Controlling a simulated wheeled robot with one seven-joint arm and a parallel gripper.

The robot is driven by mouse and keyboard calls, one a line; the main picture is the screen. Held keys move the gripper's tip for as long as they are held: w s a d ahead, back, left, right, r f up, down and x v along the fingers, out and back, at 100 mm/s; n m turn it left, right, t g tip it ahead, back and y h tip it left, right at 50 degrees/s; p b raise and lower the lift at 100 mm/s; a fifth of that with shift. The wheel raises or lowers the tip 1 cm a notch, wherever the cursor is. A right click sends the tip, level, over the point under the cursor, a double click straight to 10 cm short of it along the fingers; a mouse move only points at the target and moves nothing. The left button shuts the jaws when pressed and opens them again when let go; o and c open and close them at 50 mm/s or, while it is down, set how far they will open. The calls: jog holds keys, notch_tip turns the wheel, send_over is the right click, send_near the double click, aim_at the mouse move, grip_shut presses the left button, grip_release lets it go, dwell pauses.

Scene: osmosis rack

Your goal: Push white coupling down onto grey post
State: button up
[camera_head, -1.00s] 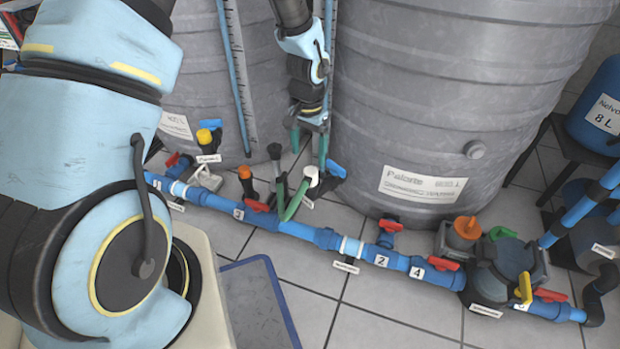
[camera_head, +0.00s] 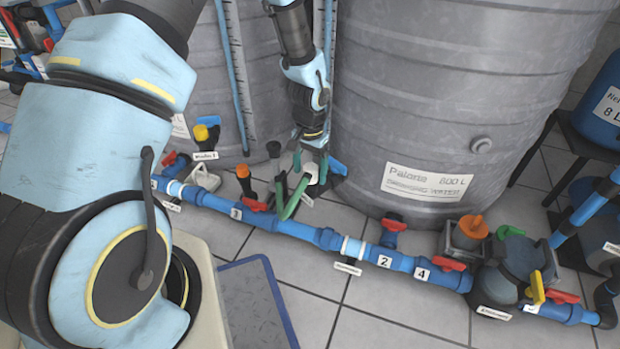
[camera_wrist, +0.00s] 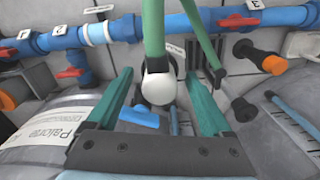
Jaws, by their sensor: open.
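The white coupling (camera_wrist: 158,84) shows in the wrist view as a rounded white piece at the end of a green hose (camera_wrist: 153,28). In the head view the white coupling (camera_head: 312,168) is small and partly covered by my fingers. My gripper (camera_head: 311,147) is above it, fingers pointing down. In the wrist view my gripper (camera_wrist: 158,78) is open, with one green finger on each side of the coupling and gaps visible. Dark parts show behind the coupling; I cannot tell whether they are the grey post, or whether the coupling sits on it.
A dark upright stub (camera_head: 274,152) and an orange-topped valve (camera_head: 244,178) stand left of the coupling. A blue handle (camera_head: 336,167) is close on its right. The blue pipe (camera_head: 280,226) runs in front. The large grey tank (camera_head: 450,100) rises behind to the right.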

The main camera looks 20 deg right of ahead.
dwell(0.3)
grip_shut()
dwell(0.6)
